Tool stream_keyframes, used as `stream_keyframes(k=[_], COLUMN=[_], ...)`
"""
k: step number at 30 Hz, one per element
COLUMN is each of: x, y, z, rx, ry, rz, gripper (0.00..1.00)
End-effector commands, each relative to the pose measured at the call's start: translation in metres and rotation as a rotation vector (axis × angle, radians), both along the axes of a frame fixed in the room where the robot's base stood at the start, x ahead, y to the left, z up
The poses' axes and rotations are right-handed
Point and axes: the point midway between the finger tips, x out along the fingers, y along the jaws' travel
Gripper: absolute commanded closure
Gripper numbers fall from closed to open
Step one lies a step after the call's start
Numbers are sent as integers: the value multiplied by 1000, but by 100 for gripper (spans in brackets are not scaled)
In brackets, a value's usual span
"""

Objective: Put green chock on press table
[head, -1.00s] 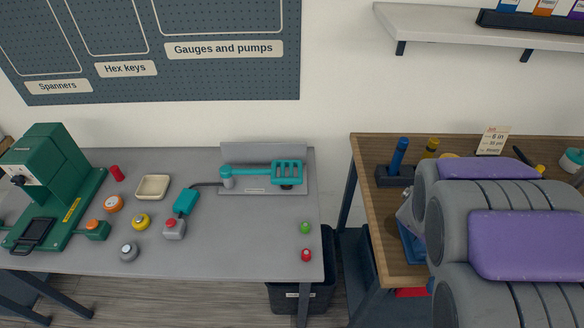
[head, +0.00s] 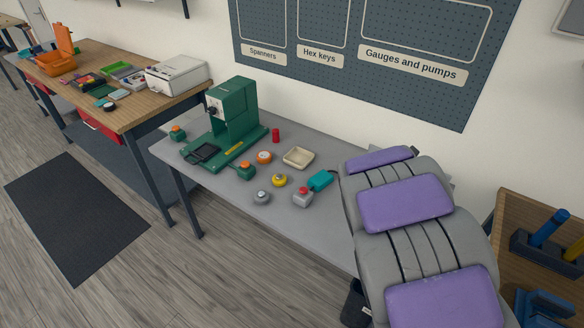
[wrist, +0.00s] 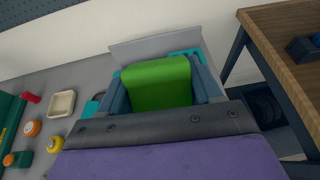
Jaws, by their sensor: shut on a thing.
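The green chock (wrist: 158,84) shows in the wrist view, between the blue-grey fingers of my gripper (wrist: 162,88), which is shut on it. It is held up in front of the press table's back part. The press table (head: 225,190) is the grey-topped table in the middle of the head view. A green press (head: 234,118) stands at its left end. In the head view my purple-padded arm covers the table's right end and hides my gripper and the chock.
On the press table are a beige tray (head: 298,157), a red cylinder (head: 276,135), a teal box (head: 321,180) and several round knobs and buttons. A wooden bench (head: 150,108) stands left; another (head: 510,222) stands right. Dark mat (head: 75,215) and open floor lie at left.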

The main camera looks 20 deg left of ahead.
Motion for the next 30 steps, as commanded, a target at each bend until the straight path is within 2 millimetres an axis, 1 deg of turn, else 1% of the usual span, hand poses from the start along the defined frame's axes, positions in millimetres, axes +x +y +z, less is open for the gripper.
stream_keyframes(k=[1,3,5,8,12,15,18,21,23,26,30], x=[11,22,29,38,41,37,33,29,28,26,26], y=[10,26,41,69,112,135,154,166,169,172,171], z=[-12,-26,-41,-68,-110,-138,-159,-172,-177,-185,-205], rx=[-4,-2,-2,-1,-1,-3,-2,2,1,0,0], ry=[4,2,5,5,6,6,4,3,2,3,4], rz=[-2,-6,-8,-3,12,19,26,30,32,32,30], gripper=[82,82,82,82,82,82,82,82,82,82,82])
